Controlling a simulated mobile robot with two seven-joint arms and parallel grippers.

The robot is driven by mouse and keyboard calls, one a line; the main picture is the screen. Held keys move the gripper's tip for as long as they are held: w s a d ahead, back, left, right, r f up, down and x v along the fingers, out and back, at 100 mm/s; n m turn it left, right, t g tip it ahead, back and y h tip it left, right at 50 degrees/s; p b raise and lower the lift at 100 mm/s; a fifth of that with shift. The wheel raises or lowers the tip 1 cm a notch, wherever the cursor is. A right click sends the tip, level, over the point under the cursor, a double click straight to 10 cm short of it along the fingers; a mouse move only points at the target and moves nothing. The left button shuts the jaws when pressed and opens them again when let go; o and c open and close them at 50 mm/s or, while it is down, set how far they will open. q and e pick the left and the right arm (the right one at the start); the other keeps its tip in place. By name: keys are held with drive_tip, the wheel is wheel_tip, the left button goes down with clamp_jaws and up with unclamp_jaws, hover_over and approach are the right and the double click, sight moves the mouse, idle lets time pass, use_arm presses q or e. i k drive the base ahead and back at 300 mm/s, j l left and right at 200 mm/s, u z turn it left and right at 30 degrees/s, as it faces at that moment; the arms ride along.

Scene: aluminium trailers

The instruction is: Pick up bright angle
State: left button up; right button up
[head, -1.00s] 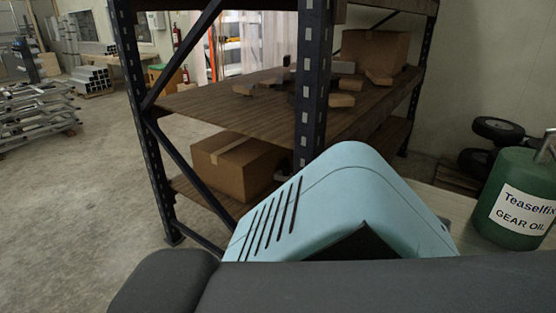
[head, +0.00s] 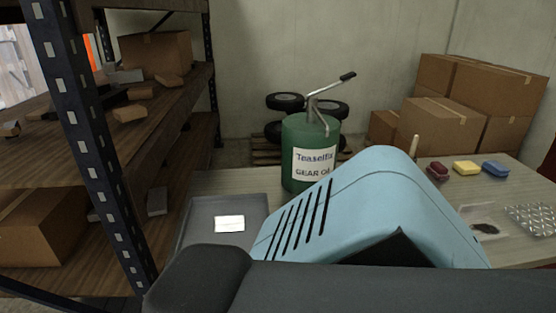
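No piece is clearly recognisable as the bright angle. A small bright white flat piece (head: 229,223) lies in a shallow grey tray (head: 256,203) on the worktable, left of my light-blue body shell. I cannot tell whether it is an angle. A shiny, patterned silvery piece (head: 531,218) lies at the table's right edge, partly cut off by the frame. Neither of my grippers is in view. My body shell and a dark grey part of me fill the lower middle and hide part of the table.
A green gear oil can (head: 312,158) with a pump stands at the table's back. Dark red (head: 437,171), yellow (head: 467,168) and blue (head: 495,169) pieces lie at the right. A metal shelf rack (head: 87,150) stands close at left. Cardboard boxes (head: 440,122) are stacked behind the table.

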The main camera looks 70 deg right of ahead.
sight(232, 224)
drive_tip(key=z, duration=2)
